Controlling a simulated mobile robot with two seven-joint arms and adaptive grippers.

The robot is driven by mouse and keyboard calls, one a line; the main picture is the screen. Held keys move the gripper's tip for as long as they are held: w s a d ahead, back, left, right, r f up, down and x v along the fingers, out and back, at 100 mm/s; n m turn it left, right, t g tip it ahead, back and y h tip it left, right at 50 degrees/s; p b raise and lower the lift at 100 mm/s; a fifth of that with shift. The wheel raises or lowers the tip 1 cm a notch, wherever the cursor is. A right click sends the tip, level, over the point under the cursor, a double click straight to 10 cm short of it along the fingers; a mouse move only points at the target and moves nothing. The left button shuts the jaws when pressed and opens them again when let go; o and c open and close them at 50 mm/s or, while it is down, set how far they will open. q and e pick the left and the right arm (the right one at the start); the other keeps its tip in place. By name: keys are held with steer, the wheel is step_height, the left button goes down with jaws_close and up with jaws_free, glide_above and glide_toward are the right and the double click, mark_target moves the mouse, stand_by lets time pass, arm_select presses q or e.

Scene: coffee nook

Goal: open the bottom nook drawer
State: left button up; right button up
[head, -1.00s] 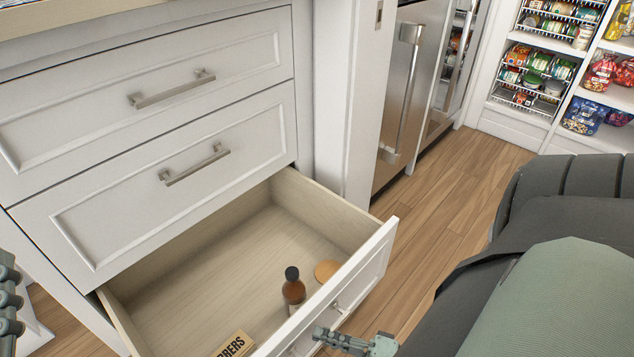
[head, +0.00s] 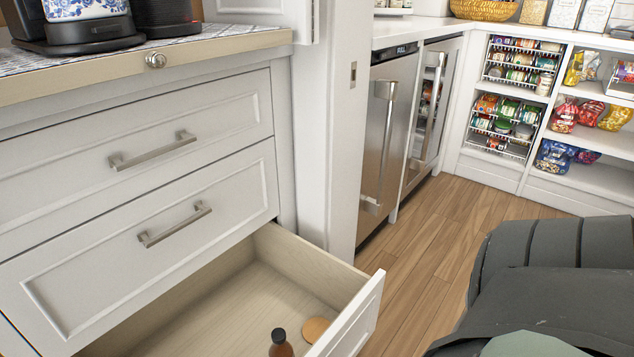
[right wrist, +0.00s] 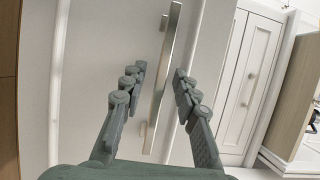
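The bottom drawer (head: 364,315) is pulled well out from the white cabinet, with its pale wood inside showing. A dark-capped brown bottle (head: 281,344) and a round wooden piece (head: 317,329) are in it. The lower part of the drawer is cut off by the frame. In the right wrist view, my right gripper (right wrist: 159,80) is open. A long metal bar handle (right wrist: 166,70) on a white front shows between its fingers; I cannot tell whether they touch it. My left gripper is not in view.
Two drawers above, the middle one (head: 150,270) and the top one (head: 230,110), are shut. A coffee machine base (head: 95,33) stands on the counter. Steel appliances (head: 385,130) and pantry shelves (head: 590,175) are behind.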

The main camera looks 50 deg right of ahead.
steer(key=v, duration=1.2)
steer(key=shift+s, duration=0.1)
